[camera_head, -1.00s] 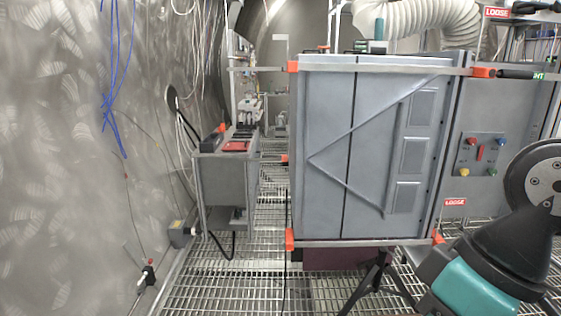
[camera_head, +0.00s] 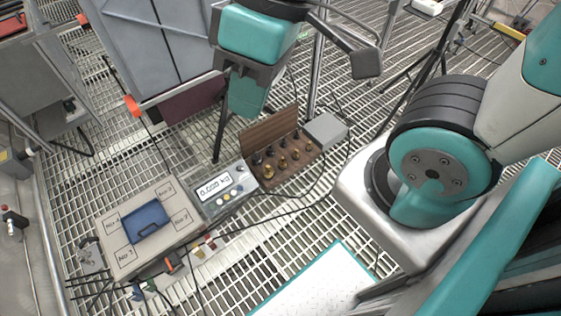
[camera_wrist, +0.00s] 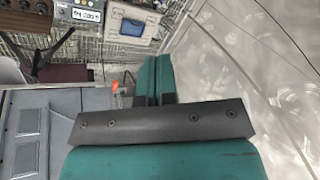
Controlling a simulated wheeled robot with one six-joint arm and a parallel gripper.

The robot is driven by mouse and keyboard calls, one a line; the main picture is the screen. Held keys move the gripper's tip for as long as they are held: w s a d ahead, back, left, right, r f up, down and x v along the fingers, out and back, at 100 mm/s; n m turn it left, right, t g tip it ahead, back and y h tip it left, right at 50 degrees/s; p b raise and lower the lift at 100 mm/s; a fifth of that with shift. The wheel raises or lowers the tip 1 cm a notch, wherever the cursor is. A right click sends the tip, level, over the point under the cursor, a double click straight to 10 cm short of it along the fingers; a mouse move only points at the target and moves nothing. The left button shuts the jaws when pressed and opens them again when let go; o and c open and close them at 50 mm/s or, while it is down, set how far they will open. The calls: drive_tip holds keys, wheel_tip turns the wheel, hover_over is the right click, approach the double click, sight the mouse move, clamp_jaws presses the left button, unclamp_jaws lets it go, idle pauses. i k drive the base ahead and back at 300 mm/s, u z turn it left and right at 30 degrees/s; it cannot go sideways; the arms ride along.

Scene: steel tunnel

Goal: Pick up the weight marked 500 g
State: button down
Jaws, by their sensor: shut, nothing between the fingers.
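A wooden case (camera_head: 297,169) with a raised lid holds several brass and dark weights (camera_head: 282,165) on the grating floor. The marks on the weights are too small to read, so I cannot tell which is 500 g. In the wrist view the case (camera_wrist: 28,22) shows cut off at the top left. My gripper (camera_head: 243,113) hangs above and behind the case in the head view, pointing down, apart from the weights. In the wrist view my gripper (camera_wrist: 156,62) has its teal fingers together with nothing between them.
A scale (camera_head: 217,193) reading 0.000 kg stands left of the case. Further left is a numbered board (camera_head: 117,227) with a blue tray (camera_head: 146,221). A grey box (camera_head: 326,131) sits right of the case. Cables cross the floor in front. A grey cabinet (camera_head: 150,40) stands behind.

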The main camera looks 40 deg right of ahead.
sight(282, 162)
drive_tip(key=u, duration=0.25)
drive_tip(key=k, duration=0.35)
drive_tip(key=z, duration=1)
drive_tip(key=i, duration=1.3)
drive_tip(key=u, duration=0.7)
